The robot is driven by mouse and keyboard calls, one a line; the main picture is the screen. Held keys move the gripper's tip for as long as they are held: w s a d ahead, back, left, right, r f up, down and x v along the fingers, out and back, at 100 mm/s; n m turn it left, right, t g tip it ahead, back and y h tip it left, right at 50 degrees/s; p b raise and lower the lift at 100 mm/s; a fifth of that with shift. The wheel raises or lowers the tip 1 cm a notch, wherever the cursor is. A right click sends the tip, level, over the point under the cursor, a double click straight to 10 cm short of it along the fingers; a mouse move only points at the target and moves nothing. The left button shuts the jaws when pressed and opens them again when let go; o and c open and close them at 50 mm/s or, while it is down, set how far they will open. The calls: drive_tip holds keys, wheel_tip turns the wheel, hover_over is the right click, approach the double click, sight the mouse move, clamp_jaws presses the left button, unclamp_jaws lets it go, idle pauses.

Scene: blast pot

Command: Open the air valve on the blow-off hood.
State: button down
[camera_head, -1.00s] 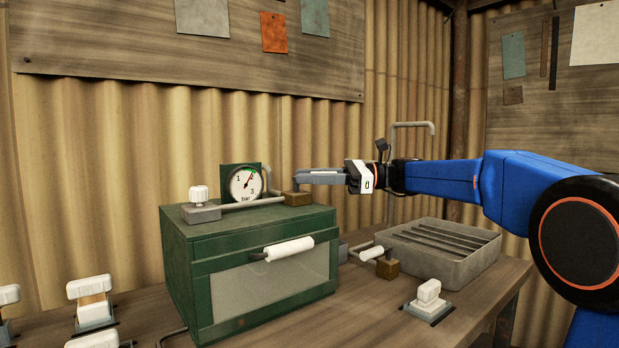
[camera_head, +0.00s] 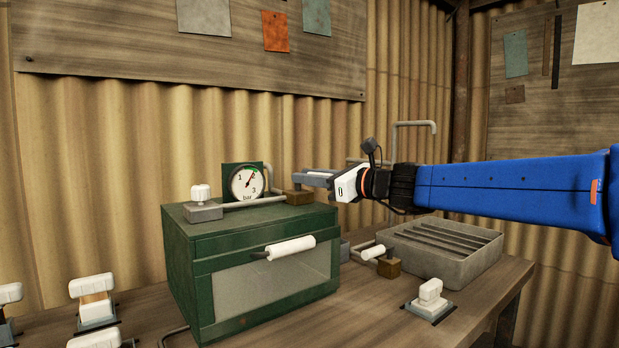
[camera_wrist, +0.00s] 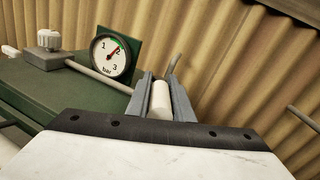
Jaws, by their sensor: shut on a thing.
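A green box-shaped hood (camera_head: 185,262) with a glass front stands on the bench. A grey pipe (camera_head: 255,202) runs along the top to a brass valve block (camera_head: 299,197) at the right end. My gripper (camera_head: 312,178) is just above this block. In the wrist view its grey fingers (camera_wrist: 160,80) are shut on a white cylindrical handle (camera_wrist: 160,102). The lever under the handle is hidden, so I cannot tell its angle.
A white knob (camera_head: 200,192) stands on the hood's top left. A white-gripped bar (camera_head: 290,248) crosses its front. A second brass block (camera_head: 388,267) with a white handle (camera_head: 372,252), a slatted grey tray (camera_head: 455,265) and a white switch (camera_head: 430,292) are to the right.

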drive_tip(key=shift+s+m+t+h, duration=0.1)
drive_tip(key=shift+m+t+h, duration=0.2)
drive_tip(key=shift+m+t, duration=0.15)
drive_tip(key=c, duration=1.6)
unclamp_jaws()
drive_tip(key=shift+o, duration=0.2)
drive_tip(key=v, duration=1.7)
drive_tip(key=shift+s+d, duration=0.1)
drive_tip(key=shift+s, duration=0.05)
